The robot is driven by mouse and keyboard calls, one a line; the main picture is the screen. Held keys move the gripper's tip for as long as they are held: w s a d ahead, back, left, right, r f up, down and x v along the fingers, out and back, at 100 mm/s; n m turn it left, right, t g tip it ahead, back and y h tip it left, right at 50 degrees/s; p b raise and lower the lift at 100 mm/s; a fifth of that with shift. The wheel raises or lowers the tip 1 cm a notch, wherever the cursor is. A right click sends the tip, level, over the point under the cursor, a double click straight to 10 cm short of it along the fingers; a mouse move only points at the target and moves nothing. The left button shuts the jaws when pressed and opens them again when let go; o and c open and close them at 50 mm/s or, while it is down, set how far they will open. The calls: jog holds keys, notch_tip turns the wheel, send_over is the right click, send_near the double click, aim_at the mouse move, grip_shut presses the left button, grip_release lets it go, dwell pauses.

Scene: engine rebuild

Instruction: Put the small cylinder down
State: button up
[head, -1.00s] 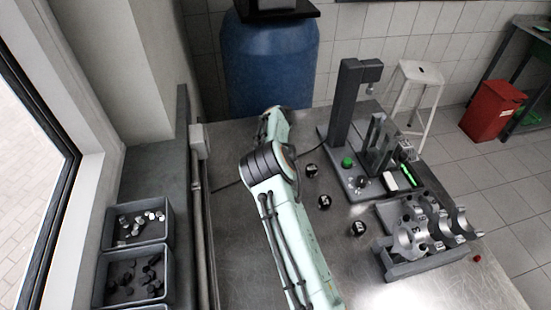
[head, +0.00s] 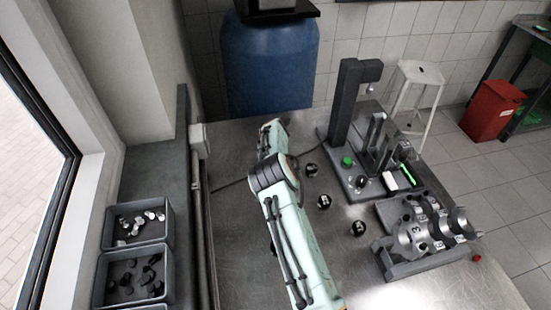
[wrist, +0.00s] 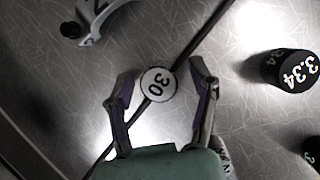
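The small cylinder (wrist: 158,83) shows its round white top marked "30" in the wrist view. It lies between the two fingers of my gripper (wrist: 162,78). The fingers are spread, with a visible gap on each side of the cylinder, so it is not gripped. Its side and base are hidden from above, so I cannot tell exactly how it rests on the metal table. In the head view I cannot make out my gripper or this cylinder.
A black cylinder marked "3.34" (wrist: 283,70) is right of my gripper. A metal part (wrist: 95,18) is at upper left. A dark cable (wrist: 205,40) passes behind the cylinder. The head view shows black cylinders (head: 324,202), a test stand (head: 350,110), a cap fixture (head: 425,235) and bins (head: 135,255).

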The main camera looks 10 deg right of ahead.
jog(key=s+a+r+m+y, duration=0.1)
jog(key=s+r+m, duration=0.4)
jog(key=r, duration=0.4)
jog(key=s+r+m, duration=0.3)
jog(key=s+r, duration=0.4)
jog(key=r, duration=0.2)
jog(key=s+a+r+m+g+y, duration=0.1)
jog(key=s+a+r+m, duration=0.15)
jog(key=s+m, duration=0.35)
jog(key=s+a+r+m+g, duration=0.1)
jog(key=s+r+m, duration=0.25)
jog(key=s, duration=0.45)
jog(key=s+a+r+m+g+y, duration=0.1)
jog(key=s+r+m, duration=0.1)
jog(key=s+m, duration=0.4)
jog(key=s+f+m+g, duration=0.1)
jog(key=s+m, duration=0.5)
jog(key=s, duration=0.8)
jog(key=shift+s+a+f+m+h, duration=0.2)
jog(key=shift+a+f+m+h, duration=0.15)
jog(key=shift+a+f, duration=0.1)
